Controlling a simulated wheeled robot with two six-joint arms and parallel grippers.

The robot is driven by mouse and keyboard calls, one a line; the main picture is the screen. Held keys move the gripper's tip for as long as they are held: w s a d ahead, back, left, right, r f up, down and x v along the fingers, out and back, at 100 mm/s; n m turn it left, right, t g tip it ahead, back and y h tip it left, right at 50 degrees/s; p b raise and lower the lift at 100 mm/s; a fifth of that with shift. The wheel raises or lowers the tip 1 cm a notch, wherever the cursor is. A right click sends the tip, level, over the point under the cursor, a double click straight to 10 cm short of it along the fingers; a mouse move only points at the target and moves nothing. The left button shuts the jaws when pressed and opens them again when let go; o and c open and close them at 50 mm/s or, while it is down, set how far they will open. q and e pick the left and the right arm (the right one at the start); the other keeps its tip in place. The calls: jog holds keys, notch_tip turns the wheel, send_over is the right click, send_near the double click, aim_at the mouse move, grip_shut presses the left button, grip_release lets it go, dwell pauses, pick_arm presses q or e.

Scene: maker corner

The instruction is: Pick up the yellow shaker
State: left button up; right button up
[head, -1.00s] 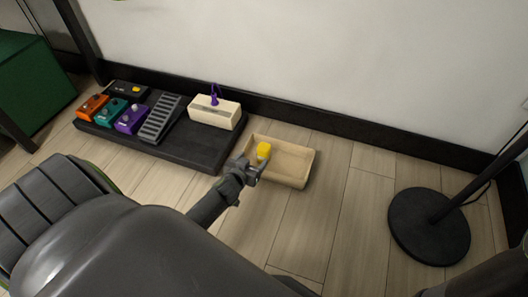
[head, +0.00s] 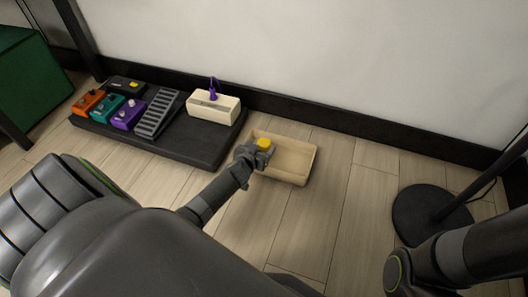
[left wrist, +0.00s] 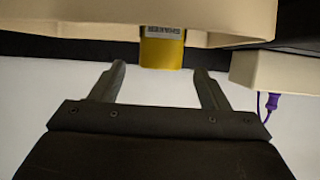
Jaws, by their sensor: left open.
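The yellow shaker (head: 265,143) is a small yellow block in the left part of a shallow pale wooden tray (head: 297,176) on the floor. My right gripper is out of view; only part of the right arm shows.
A black pedalboard (head: 200,150) with several coloured pedals and a cream box (head: 213,110) lies left of the tray. The wall is close behind. A round black stand base (head: 425,212) stands to the right. Bare floor (head: 350,220) lies between tray and stand.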

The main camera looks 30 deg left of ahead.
pick_arm(q)
jog(key=shift+b+x, duration=0.35)
jog(key=shift+x, duration=0.95)
jog(key=shift+s, duration=0.1)
jog(key=c, duration=1.1)
jog(key=shift+r, duration=0.1)
